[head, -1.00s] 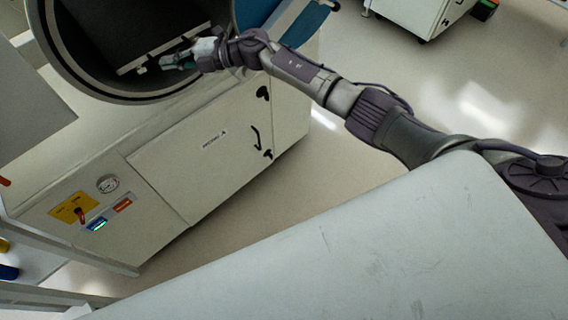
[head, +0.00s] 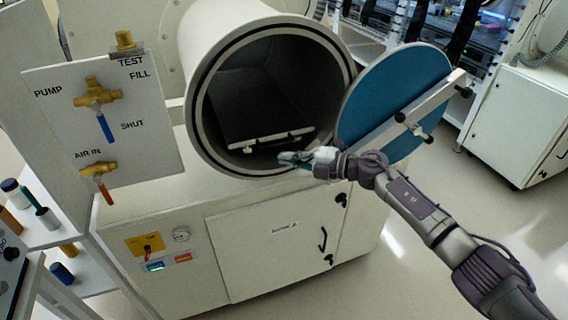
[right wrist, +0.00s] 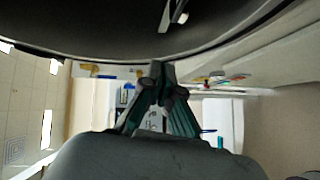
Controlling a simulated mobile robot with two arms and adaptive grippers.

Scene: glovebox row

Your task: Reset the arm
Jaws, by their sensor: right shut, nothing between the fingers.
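My right arm reaches in from the lower right of the head view. Its gripper (head: 290,157) is shut and empty, at the lower front of the open round antechamber (head: 203,140). In the right wrist view the gripper's dark green fingers (right wrist: 158,75) meet at their tips, with the dark curved chamber rim (right wrist: 110,55) above them. Inside the chamber a dark tray (head: 262,100) with a pale front bar lies behind the gripper. I cannot tell whether the fingertips touch the rim. My left gripper is not in view.
The round blue door (head: 385,90) stands open right of the chamber, close to my right forearm. A valve panel (head: 150,150) with blue and red handles stands at left. A white cabinet (head: 265,250) is below. Open floor (head: 400,270) lies at right.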

